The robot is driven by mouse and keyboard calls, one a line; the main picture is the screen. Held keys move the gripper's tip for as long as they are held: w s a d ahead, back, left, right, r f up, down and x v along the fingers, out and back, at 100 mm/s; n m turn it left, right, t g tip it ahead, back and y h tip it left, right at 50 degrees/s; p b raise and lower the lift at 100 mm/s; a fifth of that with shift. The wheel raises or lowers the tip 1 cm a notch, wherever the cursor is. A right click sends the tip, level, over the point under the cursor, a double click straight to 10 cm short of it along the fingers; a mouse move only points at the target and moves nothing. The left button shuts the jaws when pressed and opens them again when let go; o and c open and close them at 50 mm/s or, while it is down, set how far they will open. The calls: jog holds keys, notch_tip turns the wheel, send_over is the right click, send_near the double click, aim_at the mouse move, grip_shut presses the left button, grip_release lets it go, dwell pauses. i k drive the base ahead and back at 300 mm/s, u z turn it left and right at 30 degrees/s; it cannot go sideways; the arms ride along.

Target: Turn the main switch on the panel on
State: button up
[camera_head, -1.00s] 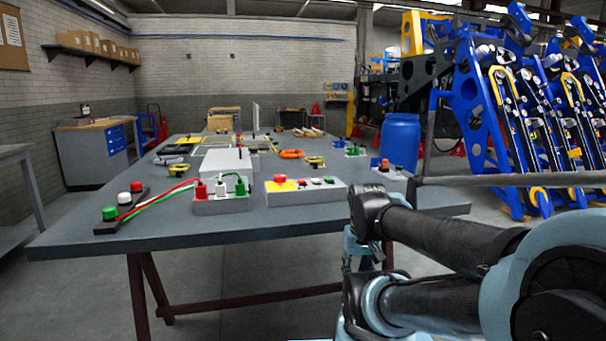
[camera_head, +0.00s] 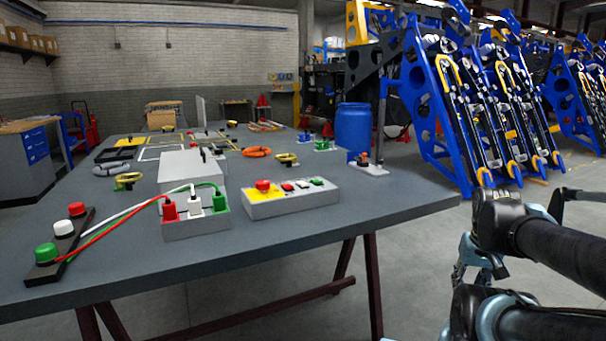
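A grey-white panel box (camera_head: 290,203) lies near the front edge of the dark grey table (camera_head: 180,262). On its left end a red knob (camera_head: 263,186) sits on a yellow plate. A small red button (camera_head: 287,187), a dark red and white one, and a green button (camera_head: 318,181) sit to the right of it. I cannot tell the knob's turned position. My arm (camera_head: 560,240) is folded at the lower right, beyond the table's right edge and apart from the panel. Its dark and light-blue parts overlap, so I cannot make out my gripper's fingers. Nothing touches the panel.
Left of the panel stands a box with red, white and green plugs (camera_head: 194,207), wired to a dark strip with buttons (camera_head: 62,240). A small stand (camera_head: 368,164) is at the table's right. A blue barrel (camera_head: 353,130) and blue racks stand beyond.

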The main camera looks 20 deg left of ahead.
aim_at(263, 184)
jog(key=z, duration=1.05)
jog(key=k, duration=0.25)
jog(key=u, duration=2.5)
